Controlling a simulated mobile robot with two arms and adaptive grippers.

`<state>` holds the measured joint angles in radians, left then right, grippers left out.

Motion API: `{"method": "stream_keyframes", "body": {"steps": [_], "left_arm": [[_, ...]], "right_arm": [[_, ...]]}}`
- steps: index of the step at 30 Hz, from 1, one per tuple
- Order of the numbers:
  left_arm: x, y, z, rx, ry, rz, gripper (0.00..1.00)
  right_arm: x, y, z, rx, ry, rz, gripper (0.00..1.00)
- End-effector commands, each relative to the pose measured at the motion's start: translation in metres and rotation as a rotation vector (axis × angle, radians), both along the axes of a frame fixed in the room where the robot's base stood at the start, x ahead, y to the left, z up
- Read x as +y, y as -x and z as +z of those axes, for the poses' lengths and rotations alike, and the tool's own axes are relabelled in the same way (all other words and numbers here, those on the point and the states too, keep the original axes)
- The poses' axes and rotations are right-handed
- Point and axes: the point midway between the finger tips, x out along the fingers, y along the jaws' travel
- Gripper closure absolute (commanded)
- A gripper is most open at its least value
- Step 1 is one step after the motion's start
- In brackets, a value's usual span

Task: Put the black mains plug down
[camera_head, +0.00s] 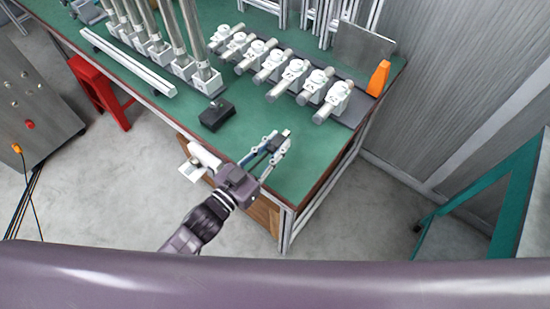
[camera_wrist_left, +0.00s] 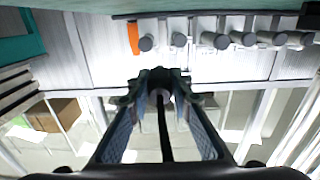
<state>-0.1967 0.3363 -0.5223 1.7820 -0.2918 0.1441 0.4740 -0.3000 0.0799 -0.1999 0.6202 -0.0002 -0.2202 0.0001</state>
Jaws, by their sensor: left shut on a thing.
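My left gripper (camera_head: 279,141) is over the near right part of the green table (camera_head: 305,165). It is shut on the black mains plug (camera_head: 274,143), a small dark piece between its fingertips. In the left wrist view the plug (camera_wrist_left: 159,82) sits between the two fingertips (camera_wrist_left: 160,95), and a dark strip like a cable runs from it between the fingers. The head view does not show clearly whether the plug touches the table or hangs just above it. My right gripper is not in view.
A black box (camera_head: 216,115) stands left of the gripper. Several white fittings with grey cylinders (camera_head: 293,72) stand in a row behind, with an orange piece (camera_head: 378,78) at the right end. Tall metal tubes (camera_head: 190,35) stand at the back left. Bare tabletop surrounds the gripper.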

Motion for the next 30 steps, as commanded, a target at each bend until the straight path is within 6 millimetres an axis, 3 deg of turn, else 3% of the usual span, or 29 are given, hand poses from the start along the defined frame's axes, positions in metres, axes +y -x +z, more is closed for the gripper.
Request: {"method": "stream_keyframes", "body": {"steps": [3, 15, 29, 30], "left_arm": [[0.0, 0.0, -0.024, 0.0, 0.0, 0.002, 1.0], [0.0, -0.001, -0.069, -0.001, 0.001, 0.002, 1.0], [0.0, -0.001, -0.079, -0.002, 0.0, 0.0, 1.0], [0.0, -0.001, -0.079, -0.002, 0.0, 0.001, 0.8]], "right_arm": [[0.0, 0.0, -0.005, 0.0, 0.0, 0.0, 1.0], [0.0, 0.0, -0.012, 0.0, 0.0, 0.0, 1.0], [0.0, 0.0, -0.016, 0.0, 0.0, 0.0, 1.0], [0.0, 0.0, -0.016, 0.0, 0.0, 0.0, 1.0]]}}
